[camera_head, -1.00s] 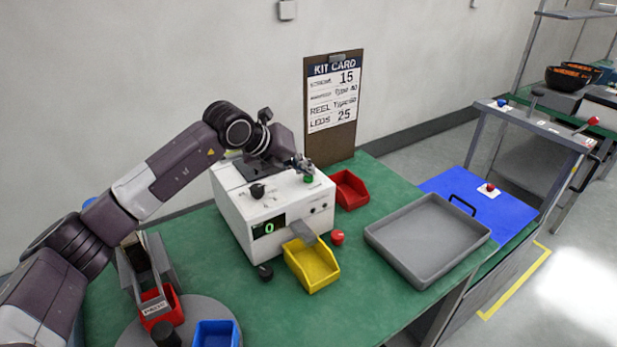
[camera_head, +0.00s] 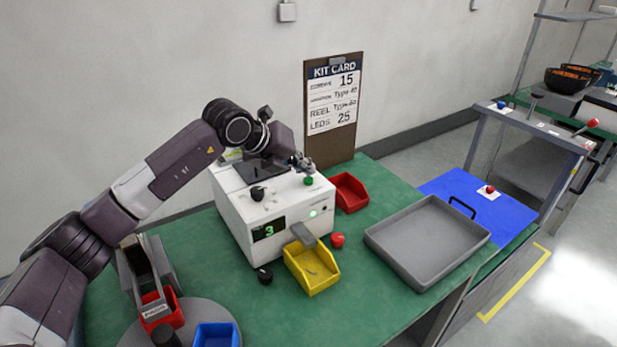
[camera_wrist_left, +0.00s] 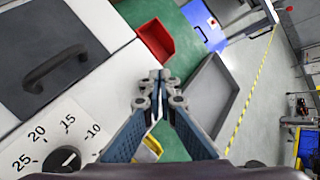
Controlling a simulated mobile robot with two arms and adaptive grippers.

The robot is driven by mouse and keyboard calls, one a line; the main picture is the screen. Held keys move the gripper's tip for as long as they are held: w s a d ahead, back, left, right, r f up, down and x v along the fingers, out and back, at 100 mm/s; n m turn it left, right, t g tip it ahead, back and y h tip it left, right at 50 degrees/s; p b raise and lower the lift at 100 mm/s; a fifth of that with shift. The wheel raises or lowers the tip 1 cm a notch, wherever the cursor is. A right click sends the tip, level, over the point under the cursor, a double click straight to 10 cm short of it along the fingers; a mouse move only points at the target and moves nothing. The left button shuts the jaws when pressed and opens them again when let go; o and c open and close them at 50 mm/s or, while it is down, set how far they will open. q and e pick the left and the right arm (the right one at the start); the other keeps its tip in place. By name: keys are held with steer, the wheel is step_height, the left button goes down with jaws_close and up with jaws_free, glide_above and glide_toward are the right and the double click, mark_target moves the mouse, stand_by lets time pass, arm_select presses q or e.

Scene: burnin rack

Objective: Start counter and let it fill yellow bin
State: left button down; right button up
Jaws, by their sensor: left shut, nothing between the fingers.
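The white counter machine (camera_head: 277,215) stands on the green bench. Its display (camera_head: 268,230) reads 3 and a green light glows on its front. A green button (camera_head: 308,181) is on its top near the edge. The yellow bin (camera_head: 312,268) sits under the machine's chute (camera_head: 303,234), and small pieces show inside it. My left gripper (camera_head: 303,163) is just above the green button, apart from it as far as I can tell. In the left wrist view its fingers (camera_wrist_left: 160,80) are together with nothing between them. The yellow bin is partly hidden there (camera_wrist_left: 148,150). My right gripper is out of view.
A red bin (camera_head: 350,191) stands behind the machine's right side. A grey tray (camera_head: 427,240) and a blue mat (camera_head: 480,203) lie to the right. A kit card board (camera_head: 332,110) stands behind. A red knob (camera_head: 337,240) is beside the yellow bin.

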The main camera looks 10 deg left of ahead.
mark_target(306, 180)
arm_select(q)
steer(key=shift+r, duration=0.25)
steer(key=shift+r+p, duration=1.25)
steer(key=shift+r, duration=1.15)
